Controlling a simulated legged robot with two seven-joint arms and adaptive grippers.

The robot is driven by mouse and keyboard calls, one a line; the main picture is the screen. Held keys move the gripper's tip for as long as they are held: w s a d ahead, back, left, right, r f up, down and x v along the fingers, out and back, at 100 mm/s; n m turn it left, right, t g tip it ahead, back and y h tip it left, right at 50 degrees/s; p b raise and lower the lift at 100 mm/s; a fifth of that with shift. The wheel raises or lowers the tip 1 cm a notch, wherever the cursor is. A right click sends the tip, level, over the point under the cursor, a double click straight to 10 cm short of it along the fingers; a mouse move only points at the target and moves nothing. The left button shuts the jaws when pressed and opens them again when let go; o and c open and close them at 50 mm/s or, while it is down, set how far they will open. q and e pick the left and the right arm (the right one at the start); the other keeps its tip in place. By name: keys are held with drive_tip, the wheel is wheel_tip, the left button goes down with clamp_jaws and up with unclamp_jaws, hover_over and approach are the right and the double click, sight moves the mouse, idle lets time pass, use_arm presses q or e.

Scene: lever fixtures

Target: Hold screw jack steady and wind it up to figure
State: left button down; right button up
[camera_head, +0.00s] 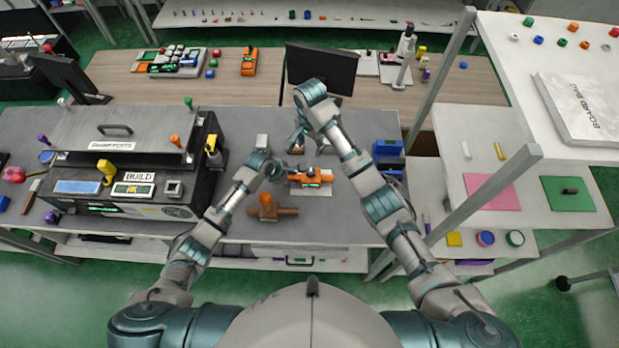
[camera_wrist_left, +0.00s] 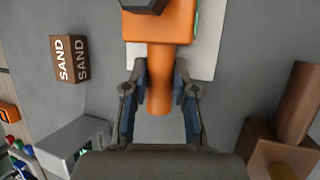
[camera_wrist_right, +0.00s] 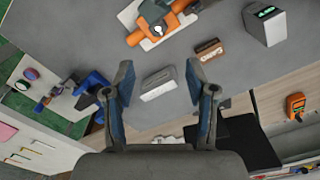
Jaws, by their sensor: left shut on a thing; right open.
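The orange screw jack (camera_head: 318,177) lies on a pale plate on the grey bench, with a small green display on it. In the left wrist view its orange body (camera_wrist_left: 160,25) has a round orange bar (camera_wrist_left: 159,85) reaching between the fingers. My left gripper (camera_head: 281,172) is shut on this bar; the fingers also show in the left wrist view (camera_wrist_left: 160,105). My right gripper (camera_head: 309,143) is open and empty, behind the jack. In the right wrist view the jack (camera_wrist_right: 153,28) is beyond the open fingers (camera_wrist_right: 160,80), partly cut by the top edge.
A brown SAND block (camera_wrist_left: 69,59) and a grey display unit (camera_head: 262,142) stand behind the jack. An orange-brown fixture (camera_head: 266,207) is in front. Blue fixtures (camera_head: 388,150) stand right. A pale block (camera_wrist_right: 158,84) shows between my right fingers' lines of sight. A panel box (camera_head: 130,165) stands left.

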sight(310, 171)
wheel_tip(310, 171, down, 16)
drive_tip(key=shift+d+r, duration=0.1)
drive_tip(key=shift+d, duration=0.05)
idle(0.3)
drive_tip(key=shift+s+d, duration=0.1)
clamp_jaws()
drive_tip(key=shift+c, duration=1.5)
unclamp_jaws()
drive_tip(key=o, duration=0.3)
drive_tip(key=shift+r, duration=2.5)
wheel_tip(310, 171, up, 12)
drive_tip(key=shift+a, duration=0.2)
